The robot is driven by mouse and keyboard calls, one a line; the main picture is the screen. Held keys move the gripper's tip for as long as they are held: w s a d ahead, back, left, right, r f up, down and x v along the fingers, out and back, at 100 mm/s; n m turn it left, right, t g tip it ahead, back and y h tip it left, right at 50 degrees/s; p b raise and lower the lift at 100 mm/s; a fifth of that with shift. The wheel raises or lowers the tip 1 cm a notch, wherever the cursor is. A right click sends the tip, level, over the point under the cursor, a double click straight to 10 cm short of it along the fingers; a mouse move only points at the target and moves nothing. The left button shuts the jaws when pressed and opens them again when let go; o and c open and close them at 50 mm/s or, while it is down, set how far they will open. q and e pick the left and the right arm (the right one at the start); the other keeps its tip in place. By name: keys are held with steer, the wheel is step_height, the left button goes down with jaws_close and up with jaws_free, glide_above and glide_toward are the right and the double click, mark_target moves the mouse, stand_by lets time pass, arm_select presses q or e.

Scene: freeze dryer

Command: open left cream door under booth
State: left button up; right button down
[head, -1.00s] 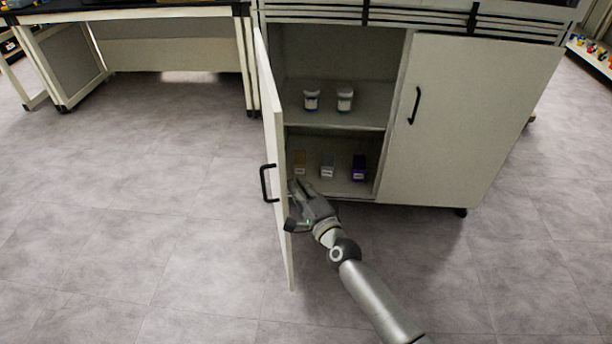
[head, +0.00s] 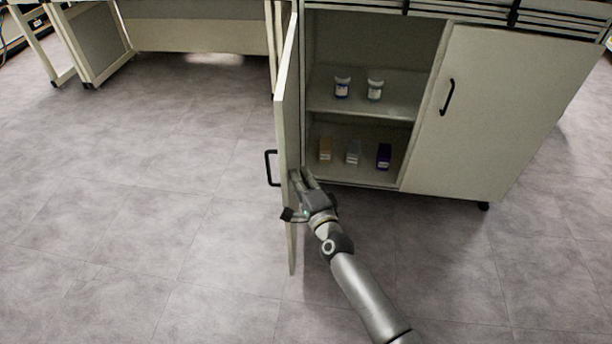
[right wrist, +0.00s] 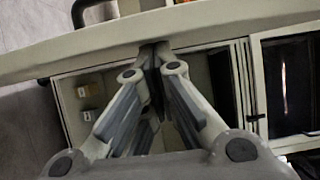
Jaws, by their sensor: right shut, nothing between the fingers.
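The left cream door (head: 288,120) of the cabinet under the booth stands wide open, swung out toward me, with its black handle (head: 271,168) on the outer face. My right gripper (head: 300,176) is at the inner face of this door, near its lower half. In the right wrist view the fingers of my right gripper (right wrist: 152,55) are shut together with nothing between them, their tips at the door (right wrist: 215,22). Whether they touch it is hard to tell. The left gripper is out of view.
The right cream door (head: 500,110) is closed. A bench (head: 200,35) stands at the back left. The floor left of the door is clear.

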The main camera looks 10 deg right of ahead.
mark_target(284, 181)
steer(key=shift+w+a, duration=0.2)
steer(key=shift+a, duration=2.15)
steer(key=shift+s, duration=0.1)
steer(key=v, duration=1.2)
